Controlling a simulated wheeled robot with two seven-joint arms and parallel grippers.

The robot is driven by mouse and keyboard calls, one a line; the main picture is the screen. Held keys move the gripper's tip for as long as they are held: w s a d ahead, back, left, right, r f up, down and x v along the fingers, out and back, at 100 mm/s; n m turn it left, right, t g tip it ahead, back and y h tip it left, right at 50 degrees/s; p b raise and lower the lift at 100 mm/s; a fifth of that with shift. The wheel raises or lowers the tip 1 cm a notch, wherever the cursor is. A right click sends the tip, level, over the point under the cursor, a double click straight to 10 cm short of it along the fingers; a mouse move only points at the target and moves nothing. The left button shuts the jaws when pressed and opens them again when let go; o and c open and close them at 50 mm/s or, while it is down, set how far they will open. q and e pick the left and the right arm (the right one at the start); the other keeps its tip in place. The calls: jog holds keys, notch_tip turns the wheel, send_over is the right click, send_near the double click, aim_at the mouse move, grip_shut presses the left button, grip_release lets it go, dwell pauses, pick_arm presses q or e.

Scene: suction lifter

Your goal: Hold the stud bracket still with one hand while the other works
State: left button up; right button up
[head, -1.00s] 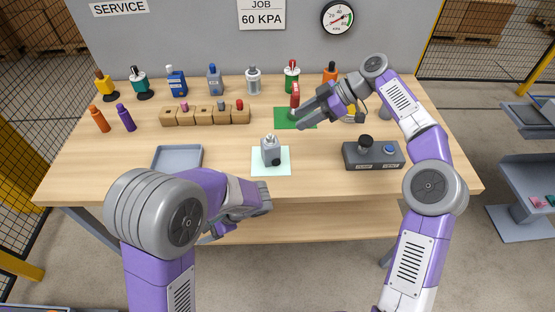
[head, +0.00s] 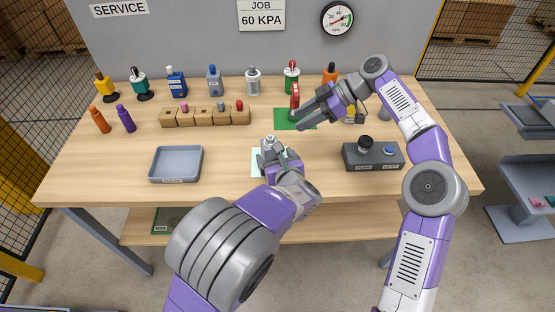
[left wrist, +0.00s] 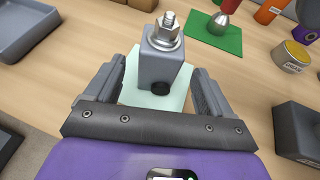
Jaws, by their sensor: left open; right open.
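The stud bracket (left wrist: 162,62) is a grey block with a threaded stud and hex nut on top. It stands upright on a pale mint mat (left wrist: 130,92). In the left wrist view it sits between the fingers of my open left gripper (left wrist: 162,85), with gaps visible on both sides. In the head view my left gripper (head: 277,158) hides most of the bracket and mat. My right gripper (head: 300,117) is open at the green mat (head: 283,122), beside an upright red-handled tool (head: 295,97). I cannot tell whether it touches the tool.
A grey tray (head: 175,178) lies left of the bracket. A dark control box (head: 358,160) with a black knob and blue button stands right. A wooden rack (head: 190,118) and several bottles line the back. A gauge (head: 338,18) hangs on the wall.

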aim_at(273, 154)
pick_arm(q)
jog(key=shift+x, duration=2.75)
jog(key=shift+c, duration=0.5)
jog(key=c, duration=1)
jog(key=shift+c, duration=0.2)
